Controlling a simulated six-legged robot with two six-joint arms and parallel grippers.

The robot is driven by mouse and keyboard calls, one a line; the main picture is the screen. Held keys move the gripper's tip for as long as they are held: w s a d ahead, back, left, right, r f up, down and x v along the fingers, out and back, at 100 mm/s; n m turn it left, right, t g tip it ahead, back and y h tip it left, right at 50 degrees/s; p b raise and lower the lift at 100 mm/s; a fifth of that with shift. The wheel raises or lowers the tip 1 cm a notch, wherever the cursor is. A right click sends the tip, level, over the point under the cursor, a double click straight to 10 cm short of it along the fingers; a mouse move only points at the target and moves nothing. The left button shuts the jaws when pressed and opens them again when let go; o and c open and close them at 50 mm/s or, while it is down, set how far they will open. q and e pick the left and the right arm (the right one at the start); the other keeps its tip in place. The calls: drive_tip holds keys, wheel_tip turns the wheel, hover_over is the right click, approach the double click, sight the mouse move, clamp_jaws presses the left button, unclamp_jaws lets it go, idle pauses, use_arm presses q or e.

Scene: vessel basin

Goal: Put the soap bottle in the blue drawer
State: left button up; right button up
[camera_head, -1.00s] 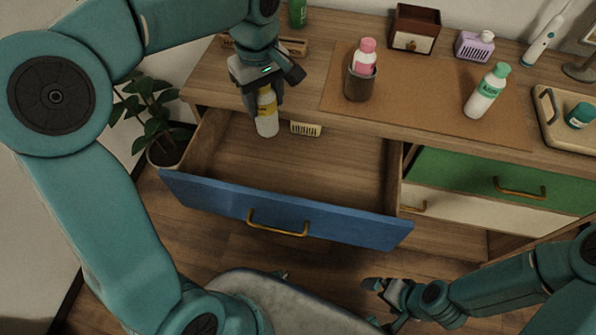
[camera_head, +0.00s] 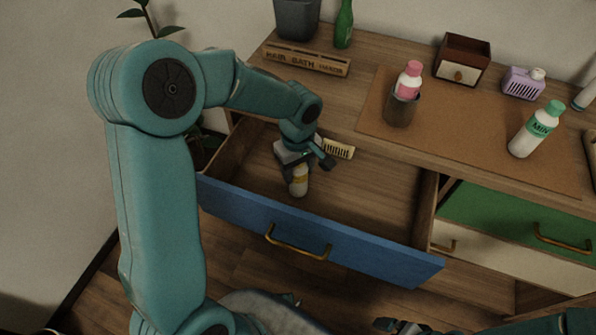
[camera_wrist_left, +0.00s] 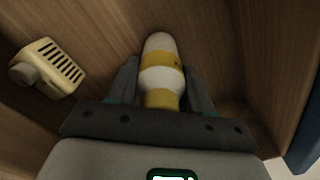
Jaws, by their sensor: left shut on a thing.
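The blue drawer (camera_head: 330,243) is pulled open, its blue front facing me and its wooden inside showing. My left gripper (camera_head: 298,171) is inside the drawer's outline, toward its left side, shut on a white bottle with a yellow band (camera_head: 299,183). The wrist view shows the bottle (camera_wrist_left: 160,70) between the two fingers, its white end pointing away from the palm toward the drawer's wood. I cannot tell whether it touches the drawer floor. My right gripper (camera_head: 400,326) shows only partly at the bottom edge, low and away from the drawer.
A cream slotted item (camera_head: 338,149) lies in the drawer near its back; it also shows in the wrist view (camera_wrist_left: 48,68). The drawer's right half is clear.

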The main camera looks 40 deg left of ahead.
use_arm(q)
drive_tip(key=shift+w+f, duration=0.1)
drive_tip(key=shift+f, duration=0.45)
drive_tip(key=o, duration=1.2)
drive_tip(key=shift+f, duration=0.1)
drive_tip(key=shift+r, duration=0.3)
wheel_tip(320, 180, up, 12)
drive_tip(key=shift+f+p, duration=0.1)
drive_tip(key=shift+p, duration=0.75)
